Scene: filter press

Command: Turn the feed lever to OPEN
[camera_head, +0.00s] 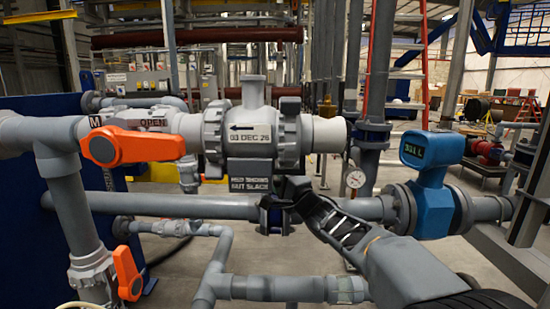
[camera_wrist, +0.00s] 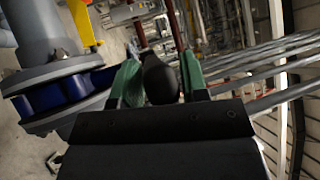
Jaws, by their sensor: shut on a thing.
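A large orange lever (camera_head: 133,147) lies roughly level across the grey pipe at upper left, with an OPEN label (camera_head: 153,122) just above it. A second orange lever (camera_head: 127,273) stands near upright on the lower left pipe. No label marks either as the feed lever. My gripper (camera_head: 290,190) is well to the right of both, below the grey valve body (camera_head: 252,135). In the wrist view my gripper (camera_wrist: 160,84) has green fingertips closed on a dark rounded thing (camera_wrist: 160,80). I cannot tell what it belongs to.
A pressure gauge (camera_head: 355,179) and a blue flow meter (camera_head: 431,160) stand right of my gripper. A level grey pipe (camera_head: 170,205) runs under the valve. In the wrist view a blue-banded flange (camera_wrist: 65,92) is close on the left.

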